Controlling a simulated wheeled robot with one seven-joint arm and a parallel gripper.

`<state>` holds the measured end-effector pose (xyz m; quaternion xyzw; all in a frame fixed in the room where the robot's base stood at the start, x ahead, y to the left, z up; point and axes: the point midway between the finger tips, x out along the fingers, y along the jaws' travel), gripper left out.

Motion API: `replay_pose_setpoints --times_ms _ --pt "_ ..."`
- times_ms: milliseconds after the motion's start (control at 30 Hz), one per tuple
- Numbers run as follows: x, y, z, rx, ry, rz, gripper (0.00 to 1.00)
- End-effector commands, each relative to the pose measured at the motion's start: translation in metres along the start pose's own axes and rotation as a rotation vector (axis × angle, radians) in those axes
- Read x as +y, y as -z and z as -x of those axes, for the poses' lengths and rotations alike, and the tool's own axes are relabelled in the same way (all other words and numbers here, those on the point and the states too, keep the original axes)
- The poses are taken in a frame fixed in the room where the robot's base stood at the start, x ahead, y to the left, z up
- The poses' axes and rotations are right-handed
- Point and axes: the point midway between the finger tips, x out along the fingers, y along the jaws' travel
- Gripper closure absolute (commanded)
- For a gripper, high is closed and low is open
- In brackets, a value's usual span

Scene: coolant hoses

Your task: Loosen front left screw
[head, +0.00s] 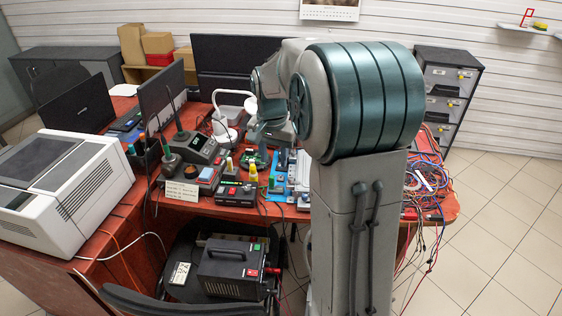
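The front left screw is too small to make out or is hidden. A grey and light metal assembly (290,167) stands on a blue mat (277,206) on the red workbench (208,209), and my arm partly covers it. My large teal and grey arm fills the middle right and reaches left over the bench. Its far end hangs down above the bench, behind the assembly and the small tools. The fingertips cannot be made out there, and I cannot tell whether my gripper holds or touches anything.
A soldering station (196,147), a yellow bottle (253,172) and small devices crowd the bench. A white printer-like machine (62,188) stands at left. A black power unit (232,268) sits in front on a chair. Loose wires (424,172) hang at right. The tiled floor (500,235) is clear.

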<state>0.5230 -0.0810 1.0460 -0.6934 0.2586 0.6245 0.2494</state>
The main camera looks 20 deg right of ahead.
Motion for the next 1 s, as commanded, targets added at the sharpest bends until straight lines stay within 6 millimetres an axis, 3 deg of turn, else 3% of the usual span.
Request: replay_pose_setpoints --times_ms 33,200,400,600,767,1000 --pt "-0.003 0.02 -0.003 -0.013 -0.008 -0.055 0.6" --pt "-0.008 0.078 -0.028 -0.045 -0.025 -0.253 0.6" --pt "-0.004 0.127 -0.059 -0.073 -0.041 -0.439 0.6" --pt "0.001 0.147 -0.076 -0.086 -0.048 -0.529 0.6" --pt "0.002 0.148 -0.089 -0.089 -0.05 -0.542 0.6" --pt "0.003 0.143 -0.134 -0.093 -0.052 -0.54 0.6"
